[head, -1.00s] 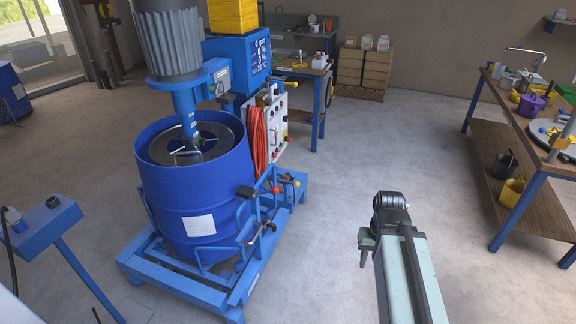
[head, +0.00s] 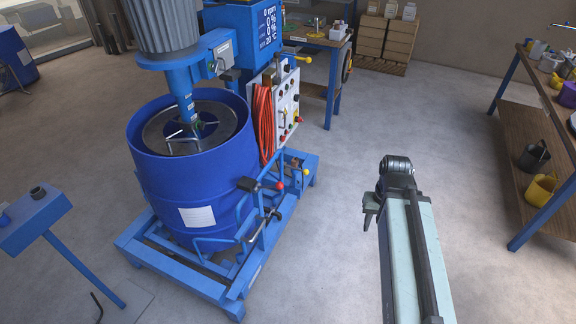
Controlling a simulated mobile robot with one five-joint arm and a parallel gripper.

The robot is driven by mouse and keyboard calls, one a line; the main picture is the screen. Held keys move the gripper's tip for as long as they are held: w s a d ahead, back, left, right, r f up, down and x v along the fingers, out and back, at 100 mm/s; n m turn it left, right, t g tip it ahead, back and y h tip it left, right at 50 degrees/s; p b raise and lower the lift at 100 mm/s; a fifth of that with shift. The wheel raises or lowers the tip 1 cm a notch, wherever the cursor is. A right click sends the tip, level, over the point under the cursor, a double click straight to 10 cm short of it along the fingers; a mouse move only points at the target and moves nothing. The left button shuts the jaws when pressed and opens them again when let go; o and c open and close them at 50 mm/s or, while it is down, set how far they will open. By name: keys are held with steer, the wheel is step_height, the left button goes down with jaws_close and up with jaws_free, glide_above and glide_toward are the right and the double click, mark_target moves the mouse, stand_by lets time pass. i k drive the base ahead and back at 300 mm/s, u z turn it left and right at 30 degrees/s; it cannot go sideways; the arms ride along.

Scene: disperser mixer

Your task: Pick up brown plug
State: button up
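I cannot make out a brown plug in the head view. A small dark round fitting (head: 37,192) sits on top of the blue stand (head: 30,220) at the left edge; I cannot tell whether it is a plug or a socket. My arm reaches up from the bottom right over bare floor. What shows of my gripper (head: 371,207) is a dark part beside the arm's end, right of the mixer and apart from it. Its fingers are too small and partly hidden to tell open from shut. I see nothing held.
The mixer's blue drum (head: 190,185) stands on a blue frame (head: 185,287) at left centre. Orange cable (head: 264,128) hangs by its control panel (head: 286,112). A wooden workbench (head: 545,125) with a yellow bucket (head: 541,189) below stands at right. The floor between is clear.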

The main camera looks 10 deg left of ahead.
mark_target(294, 163)
steer(key=u, duration=0.4)
steer(key=k, duration=0.5)
steer(key=z, duration=0.85)
steer(key=i, duration=1.75)
steer(key=u, duration=2.4)
